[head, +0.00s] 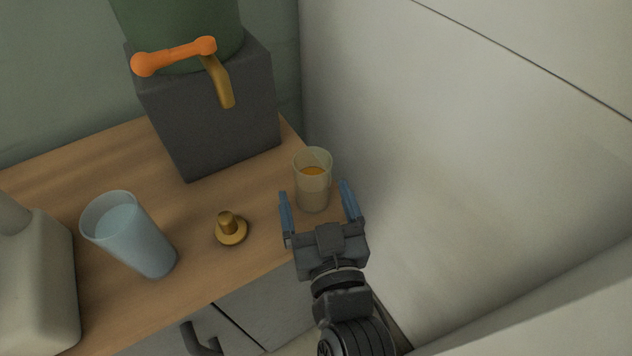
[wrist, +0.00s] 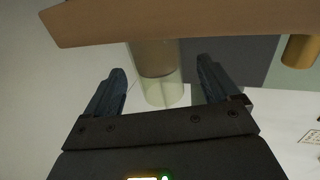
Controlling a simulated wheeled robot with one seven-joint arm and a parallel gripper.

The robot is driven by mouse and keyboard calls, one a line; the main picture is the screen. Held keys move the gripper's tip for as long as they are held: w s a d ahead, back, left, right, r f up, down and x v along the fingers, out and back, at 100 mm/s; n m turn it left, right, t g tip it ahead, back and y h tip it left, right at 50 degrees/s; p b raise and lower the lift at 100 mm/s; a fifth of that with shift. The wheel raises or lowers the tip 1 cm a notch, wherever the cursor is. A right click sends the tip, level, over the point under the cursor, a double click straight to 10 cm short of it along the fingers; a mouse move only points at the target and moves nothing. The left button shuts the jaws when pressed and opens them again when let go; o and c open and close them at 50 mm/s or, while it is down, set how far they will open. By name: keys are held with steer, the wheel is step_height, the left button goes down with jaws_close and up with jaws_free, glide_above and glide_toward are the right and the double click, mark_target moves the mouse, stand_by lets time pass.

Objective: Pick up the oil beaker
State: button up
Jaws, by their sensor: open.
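The oil beaker (head: 312,164) is a small clear cup with orange-yellow oil in it. It stands upright near the right end of the wooden counter, close to the pale wall. My gripper (head: 316,190) is open, with one blue finger on each side of the beaker in the head view. In the wrist view the beaker (wrist: 158,88) also shows between the two fingertips (wrist: 160,66), with space visible on both sides. I cannot tell whether either finger touches it.
A dark block (head: 215,120) with a green container, gold spout and orange handle stands behind. A brass knob-shaped piece (head: 230,232) and a tall bluish glass (head: 130,236) are to the left. The pale wall (head: 430,130) is close on the right. A drawer handle (head: 197,340) sticks out below.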

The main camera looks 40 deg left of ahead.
mark_target(310, 167)
steer(key=p+x, duration=0.1)
steer(key=x, duration=0.5)
steer(key=shift+w+d, duration=0.1)
steer(key=shift+w, duration=0.05)
steer(key=c, duration=1.2)
steer(key=shift+r, duration=0.2)
